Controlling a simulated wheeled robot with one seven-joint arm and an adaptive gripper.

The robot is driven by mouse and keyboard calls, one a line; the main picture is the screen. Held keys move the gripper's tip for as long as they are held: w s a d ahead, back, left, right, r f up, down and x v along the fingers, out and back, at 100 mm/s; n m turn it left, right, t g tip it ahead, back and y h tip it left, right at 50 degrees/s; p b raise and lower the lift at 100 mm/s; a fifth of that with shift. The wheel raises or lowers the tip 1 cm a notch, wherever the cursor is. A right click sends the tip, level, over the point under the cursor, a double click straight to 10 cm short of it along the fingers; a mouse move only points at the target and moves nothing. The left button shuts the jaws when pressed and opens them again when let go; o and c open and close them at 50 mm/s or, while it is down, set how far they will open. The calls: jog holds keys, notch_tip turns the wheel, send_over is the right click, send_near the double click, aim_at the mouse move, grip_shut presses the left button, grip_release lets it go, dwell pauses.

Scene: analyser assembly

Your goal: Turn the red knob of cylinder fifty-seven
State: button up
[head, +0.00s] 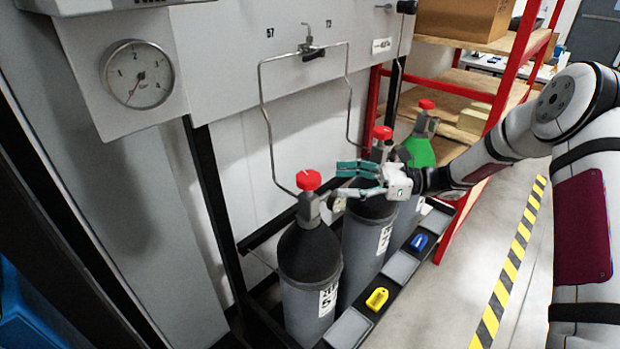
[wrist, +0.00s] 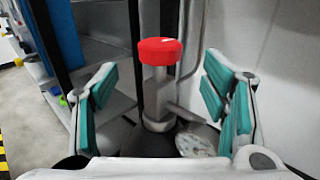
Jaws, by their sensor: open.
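The red knob (head: 308,180) sits on top of the valve of the nearest grey cylinder (head: 310,265). That cylinder's label (head: 327,300) is partly cut off and shows a 5. My gripper (head: 343,180) is open just right of this knob in the head view, level with it and pointing at it. In the wrist view the red knob (wrist: 160,51) is centred ahead, between and beyond the spread teal-padded fingers of my gripper (wrist: 158,85). The fingers do not touch it. The valve body (wrist: 157,95) shows below the knob.
A second cylinder with a red knob (head: 382,132) and a green-shouldered one (head: 420,150) stand behind. A bent metal pipe (head: 265,110) runs beside the near knob. A pressure gauge (head: 138,75) is at upper left. Yellow (head: 377,298) and blue (head: 419,242) pieces lie on the rack's front ledge.

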aim_at(310, 179)
jog(key=a, duration=0.8)
jog(key=shift+s+a, duration=0.25)
jog(key=c, duration=1.1)
